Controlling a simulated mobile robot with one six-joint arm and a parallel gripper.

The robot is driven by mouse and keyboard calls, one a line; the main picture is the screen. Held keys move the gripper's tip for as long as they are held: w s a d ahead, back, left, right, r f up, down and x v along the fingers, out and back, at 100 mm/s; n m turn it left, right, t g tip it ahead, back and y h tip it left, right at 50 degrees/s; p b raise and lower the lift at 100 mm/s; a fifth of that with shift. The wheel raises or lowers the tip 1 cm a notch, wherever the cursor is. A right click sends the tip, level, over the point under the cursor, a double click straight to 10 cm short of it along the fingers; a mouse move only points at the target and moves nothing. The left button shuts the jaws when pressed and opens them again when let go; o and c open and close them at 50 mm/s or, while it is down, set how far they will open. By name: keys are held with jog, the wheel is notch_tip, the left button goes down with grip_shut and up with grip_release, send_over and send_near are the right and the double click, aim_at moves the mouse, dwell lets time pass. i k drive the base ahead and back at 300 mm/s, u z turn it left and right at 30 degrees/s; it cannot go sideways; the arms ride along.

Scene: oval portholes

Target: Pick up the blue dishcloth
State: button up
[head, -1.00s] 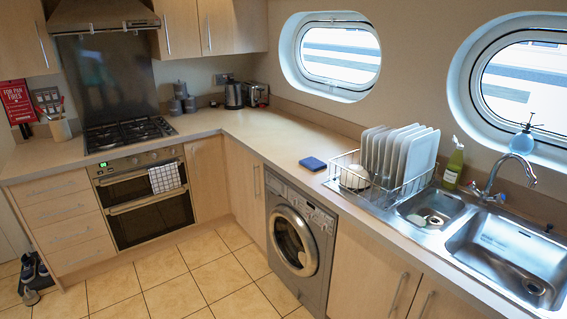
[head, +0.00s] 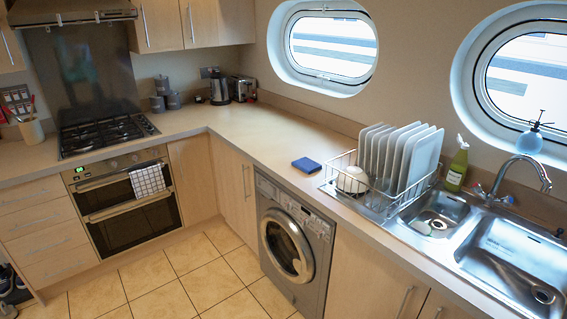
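The blue dishcloth (head: 306,164) lies folded into a small flat square on the countertop (head: 262,138). It sits above the washing machine, just left of the dish rack, and nothing covers it. My gripper does not show in the head view.
A wire dish rack (head: 372,203) with upright white plates and a bowl stands right of the cloth. Beyond it are a green bottle (head: 457,166), a tap (head: 520,172) and a steel sink (head: 510,255). The washing machine (head: 292,240) is below.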

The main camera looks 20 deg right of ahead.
aim_at(309, 165)
jog(key=u, duration=0.4)
jog(key=i, duration=0.75)
jog(key=u, duration=0.45)
jog(key=i, duration=0.7)
jog(key=u, duration=0.25)
